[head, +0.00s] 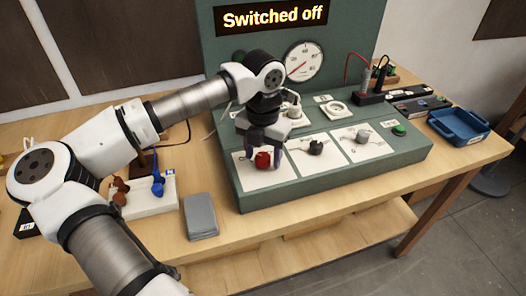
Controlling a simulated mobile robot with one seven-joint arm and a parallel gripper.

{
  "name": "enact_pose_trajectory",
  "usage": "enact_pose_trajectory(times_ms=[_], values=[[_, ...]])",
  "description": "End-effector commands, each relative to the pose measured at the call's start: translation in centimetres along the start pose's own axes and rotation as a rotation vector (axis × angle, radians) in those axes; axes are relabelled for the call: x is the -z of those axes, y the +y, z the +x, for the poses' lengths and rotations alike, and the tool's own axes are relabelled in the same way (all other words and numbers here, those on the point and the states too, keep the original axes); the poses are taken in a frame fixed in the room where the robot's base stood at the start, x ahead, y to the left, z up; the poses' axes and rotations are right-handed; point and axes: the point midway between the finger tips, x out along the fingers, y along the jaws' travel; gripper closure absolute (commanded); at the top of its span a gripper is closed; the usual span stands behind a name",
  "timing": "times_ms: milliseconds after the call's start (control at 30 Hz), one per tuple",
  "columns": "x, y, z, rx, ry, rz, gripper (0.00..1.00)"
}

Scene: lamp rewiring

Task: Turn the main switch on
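A green control console (335,180) stands on the wooden table, and its display (271,16) reads "Switched off". A red rotary knob (262,160) sits on the left white plate of the console's sloped front; I take it as the main switch, but its label is too small to read. My gripper (263,155) points down over this plate. Its dark fingers stand apart, one on each side of the red knob, with no clear contact. The gripper hides part of the plate.
Two dark knobs (316,147) (362,136) and a green button (399,130) lie to the right on the console. A dial gauge (303,62) is on the upright panel. A blue tray (459,126) stands at right, a grey box (200,216) front left.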

Motion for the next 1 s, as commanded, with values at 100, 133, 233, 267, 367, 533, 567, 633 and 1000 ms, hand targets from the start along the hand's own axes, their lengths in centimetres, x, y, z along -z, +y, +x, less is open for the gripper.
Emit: enact_pose_trajectory(times_ms=[100,133,233,267,367,533,567,633,1000], values=[[-0.01,0.00,-0.03,0.000,0.000,0.000,0.59],[-0.01,0.01,-0.03,0.000,0.000,0.000,0.63],[-0.01,0.01,-0.04,0.000,0.000,0.000,0.76],[-0.01,0.01,-0.04,0.000,0.000,0.000,0.80],[-0.01,0.01,-0.05,0.000,0.000,0.000,0.89],[-0.02,0.01,0.02,-0.001,0.000,0.012,0.89],[-0.02,0.02,0.04,-0.001,0.000,0.017,0.89],[-0.02,0.02,0.10,-0.001,0.000,0.035,0.89],[-0.06,-0.01,0.41,-0.003,-0.002,0.279,0.89]])
